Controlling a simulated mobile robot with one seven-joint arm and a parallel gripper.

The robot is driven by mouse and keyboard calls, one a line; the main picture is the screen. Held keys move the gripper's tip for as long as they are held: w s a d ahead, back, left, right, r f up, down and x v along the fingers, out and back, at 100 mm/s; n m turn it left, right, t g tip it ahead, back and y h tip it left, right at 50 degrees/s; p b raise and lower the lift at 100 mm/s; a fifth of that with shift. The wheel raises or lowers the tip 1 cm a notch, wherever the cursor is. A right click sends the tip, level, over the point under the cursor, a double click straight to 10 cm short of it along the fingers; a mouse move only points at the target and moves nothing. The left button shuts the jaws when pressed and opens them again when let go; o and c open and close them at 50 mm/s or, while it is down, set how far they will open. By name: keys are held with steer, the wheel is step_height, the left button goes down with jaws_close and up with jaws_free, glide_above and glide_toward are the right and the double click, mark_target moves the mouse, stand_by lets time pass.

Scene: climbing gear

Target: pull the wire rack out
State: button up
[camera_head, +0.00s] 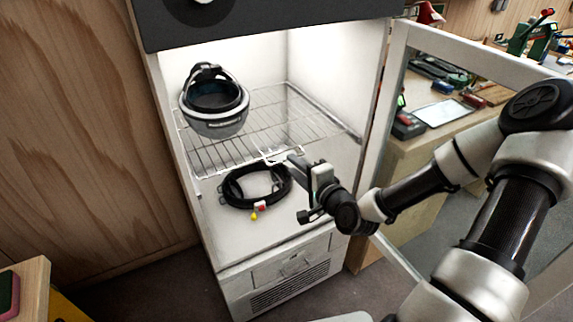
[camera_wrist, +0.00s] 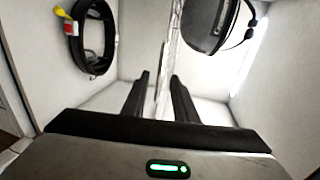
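The wire rack (camera_head: 215,155) sits level inside the open white cabinet (camera_head: 345,60), its front edge near the door opening. In the wrist view the rack (camera_wrist: 170,55) shows almost edge-on as a thin strip running between my fingers. My gripper (camera_head: 291,161) is at the rack's front edge, right of its middle. In the wrist view my gripper (camera_wrist: 160,78) is open, one dark finger on each side of the rack, with a gap visible between them.
A black looped strap (camera_head: 255,187) with red and yellow parts lies on the cabinet floor below the rack. The glass-paned door (camera_head: 392,85) stands open at the right, beside my arm. A workbench (camera_head: 430,140) with tools is behind it. Floor in front of the cabinet looks clear.

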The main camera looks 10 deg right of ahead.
steer(key=shift+x, duration=2.75)
jaws_close()
